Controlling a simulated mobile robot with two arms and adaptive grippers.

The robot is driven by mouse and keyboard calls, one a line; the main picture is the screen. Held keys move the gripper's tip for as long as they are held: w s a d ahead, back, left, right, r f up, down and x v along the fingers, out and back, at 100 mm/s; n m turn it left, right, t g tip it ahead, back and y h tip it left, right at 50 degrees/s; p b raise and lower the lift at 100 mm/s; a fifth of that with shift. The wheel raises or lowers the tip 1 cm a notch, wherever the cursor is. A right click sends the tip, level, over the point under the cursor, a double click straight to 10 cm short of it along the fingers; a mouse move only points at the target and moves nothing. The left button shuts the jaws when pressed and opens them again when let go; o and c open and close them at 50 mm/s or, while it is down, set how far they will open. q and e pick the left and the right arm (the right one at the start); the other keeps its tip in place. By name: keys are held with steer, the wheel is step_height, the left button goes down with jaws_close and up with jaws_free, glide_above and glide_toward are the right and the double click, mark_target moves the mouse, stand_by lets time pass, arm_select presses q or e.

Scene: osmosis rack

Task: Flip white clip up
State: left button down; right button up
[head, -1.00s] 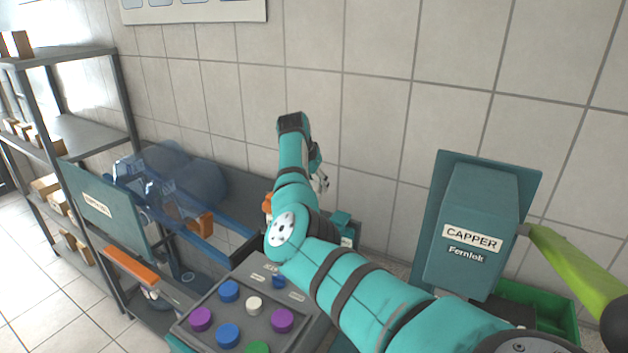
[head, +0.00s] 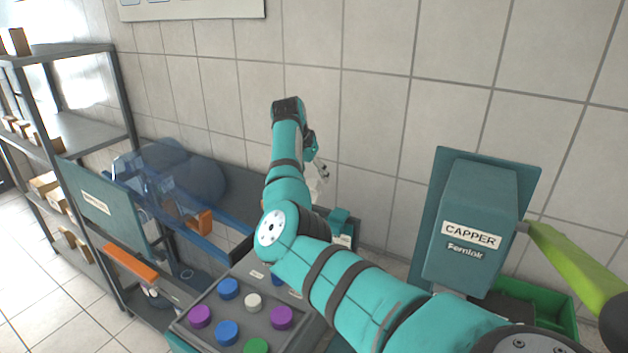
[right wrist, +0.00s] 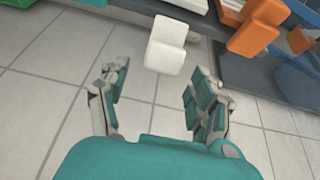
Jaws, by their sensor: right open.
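The white clip (right wrist: 166,45) shows in the right wrist view at the top centre, hanging from the edge of a shelf or rack. My right gripper (right wrist: 158,95) is open and empty, its two fingers apart on either side below the clip in that picture, not seen touching it. In the head view my right gripper (head: 320,175) is small and mostly hidden behind my own teal arm. The clip cannot be made out in the head view. My left gripper is not in view.
Orange clips (right wrist: 258,38) stand right of the white one. In the head view are a panel with coloured buttons (head: 227,333), a capper unit (head: 470,230) with a green lever, a green bin (head: 560,312) and a shelf rack (head: 75,135) at left. Tiled floor lies below the gripper.

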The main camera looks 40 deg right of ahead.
steer(key=v, duration=0.8)
steer(key=shift+r, duration=0.25)
steer(key=shift+s+a, duration=0.1)
